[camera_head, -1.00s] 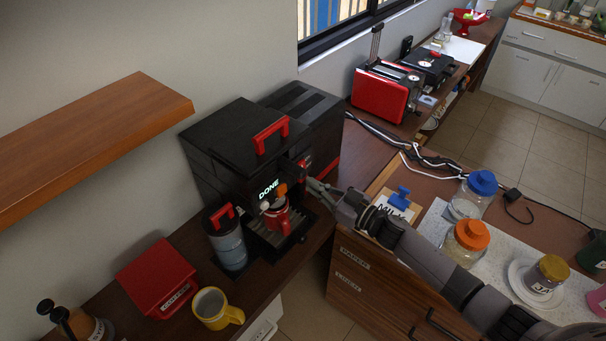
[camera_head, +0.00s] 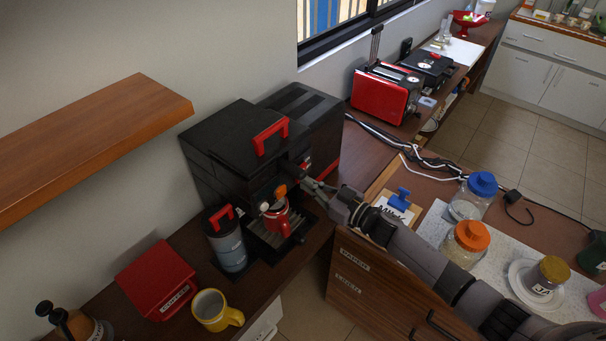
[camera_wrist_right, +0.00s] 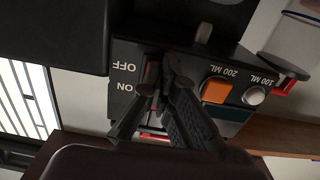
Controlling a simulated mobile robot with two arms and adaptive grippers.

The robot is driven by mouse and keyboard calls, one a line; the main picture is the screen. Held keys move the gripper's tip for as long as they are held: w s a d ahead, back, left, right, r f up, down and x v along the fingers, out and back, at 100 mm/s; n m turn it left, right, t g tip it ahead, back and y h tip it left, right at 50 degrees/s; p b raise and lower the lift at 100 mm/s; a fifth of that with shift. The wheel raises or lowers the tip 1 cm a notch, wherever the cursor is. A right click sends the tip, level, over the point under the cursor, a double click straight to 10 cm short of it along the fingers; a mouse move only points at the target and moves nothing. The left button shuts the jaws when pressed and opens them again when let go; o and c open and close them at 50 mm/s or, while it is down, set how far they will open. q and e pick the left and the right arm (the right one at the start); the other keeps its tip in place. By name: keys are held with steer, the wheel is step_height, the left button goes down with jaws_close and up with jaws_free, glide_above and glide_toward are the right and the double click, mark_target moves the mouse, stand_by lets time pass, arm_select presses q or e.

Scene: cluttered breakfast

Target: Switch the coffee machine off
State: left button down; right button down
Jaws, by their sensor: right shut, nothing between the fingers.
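The black coffee machine (camera_head: 225,150) stands on the wooden counter against the wall, its display dark. In the right wrist view its front panel (camera_wrist_right: 125,100) shows upside down, with OFF and ON labels, an orange 200 ML button (camera_wrist_right: 216,90) and a silver 100 ML button (camera_wrist_right: 254,96). My right gripper (camera_head: 306,181) reaches the machine's front from the right. In the right wrist view the gripper (camera_wrist_right: 160,62) is shut and empty, its fingertips at the switch beside the labels. The fingers largely hide the switch; I cannot tell whether they touch it. My left gripper is out of view.
A wooden shelf (camera_head: 90,145) juts out at left. Jars (camera_head: 467,240) stand right of my arm.

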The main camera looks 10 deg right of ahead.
steer(key=p+v, duration=0.1)
steer(key=v, duration=1.5)
steer(key=shift+f, duration=0.1)
steer(key=s+d+f+m+g+h+b, duration=0.1)
steer(key=s+d+f+m+h, duration=0.2)
steer(key=f, duration=0.8)
steer(key=s+d+f+g+h, duration=0.2)
steer(key=s+f+h, duration=0.2)
steer(key=f, duration=0.6)
steer(key=s+d+f+m+g+h+b, duration=0.1)
steer(key=s+d+f+m+h, duration=0.2)
steer(key=f, duration=0.8)
steer(key=s+a+f+g, duration=0.3)
steer(key=s+f, duration=0.3)
steer(key=s, duration=0.4)
steer(key=s+a+f+g+b, duration=0.1)
steer(key=s+a+f+g, duration=0.2)
steer(key=s+f, duration=0.3)
steer(key=s+a+f+g+h, duration=0.1)
steer(key=s+a+f+g, duration=0.2)
steer(key=s, duration=1.2)
step_height(320, 180, down, 3)
steer(key=shift+a+f+n+b, duration=0.2)
steer(key=shift+f+n+b, duration=0.05)
steer(key=shift+n+b, duration=0.15)
